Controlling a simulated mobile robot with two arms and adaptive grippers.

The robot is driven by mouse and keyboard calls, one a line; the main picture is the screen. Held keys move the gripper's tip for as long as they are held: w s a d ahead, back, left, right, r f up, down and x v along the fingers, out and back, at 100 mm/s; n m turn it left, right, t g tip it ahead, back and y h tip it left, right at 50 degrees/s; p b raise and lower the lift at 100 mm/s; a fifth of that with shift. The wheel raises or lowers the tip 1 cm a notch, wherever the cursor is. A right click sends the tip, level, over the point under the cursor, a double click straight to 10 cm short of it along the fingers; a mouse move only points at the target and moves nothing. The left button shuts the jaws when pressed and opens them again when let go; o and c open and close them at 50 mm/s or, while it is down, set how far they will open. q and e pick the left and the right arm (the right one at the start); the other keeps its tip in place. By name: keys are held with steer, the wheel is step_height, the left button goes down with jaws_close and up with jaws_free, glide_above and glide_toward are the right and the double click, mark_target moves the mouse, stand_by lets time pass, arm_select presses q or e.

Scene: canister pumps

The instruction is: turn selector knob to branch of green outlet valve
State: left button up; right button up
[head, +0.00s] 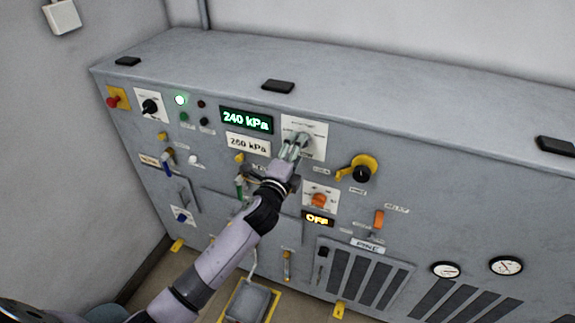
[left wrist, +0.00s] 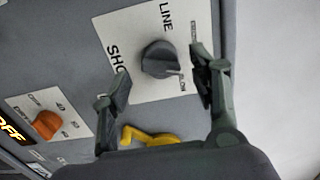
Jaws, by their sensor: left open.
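The selector knob (left wrist: 160,59) is a dark grey round knob on a white plate (left wrist: 128,35) printed "LINE" and partly hidden "SHO" in the left wrist view. My left gripper (left wrist: 159,68) is open, with one finger on each side of the knob; gaps show and I cannot see contact. In the head view my left gripper (head: 293,150) reaches the same white plate (head: 318,130) and partly covers the knob. A green valve handle (head: 240,187) is lower left of the gripper, partly behind my arm. My right gripper is not in view.
A green display (head: 246,120) reads 240 kPa, above a plate (head: 248,144) reading 260 kPa. A yellow and black rotary handle (head: 360,170) is right of the gripper. An orange knob (head: 320,199) sits above an OFF display (head: 317,219). Blue handles (head: 167,166) are at left.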

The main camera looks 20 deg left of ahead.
arm_select(q)
steer(key=s, duration=0.9)
steer(key=shift+s+a, duration=0.2)
steer(key=shift+s, duration=0.1)
steer(key=s+a+f+n+g+b, duration=0.1)
steer(key=s+f+n+g, duration=0.25)
steer(key=f, duration=0.95)
steer(key=s+a+f+n+g+b, duration=0.15)
steer(key=s+f, duration=0.35)
steer(key=f, duration=0.9)
steer(key=s+a+f+n+g, duration=0.1)
steer(key=s+f+n+g, duration=0.25)
steer(key=f, duration=0.95)
steer(key=s+f+n+g, duration=0.2)
steer(key=s+f, duration=0.5)
steer(key=s, duration=0.5)
steer(key=s+f+n+g+b, duration=0.1)
steer(key=s+f+n+g, duration=0.2)
steer(key=s+f, duration=0.5)
steer(key=s+f+n+g, duration=0.2)
steer(key=s+f, duration=0.5)
steer(key=s, duration=0.9)
steer(key=shift+s+f+g+y+b, duration=0.25)
steer(key=shift+s+g+y+b, duration=0.1)
steer(key=shift+g, duration=0.4)
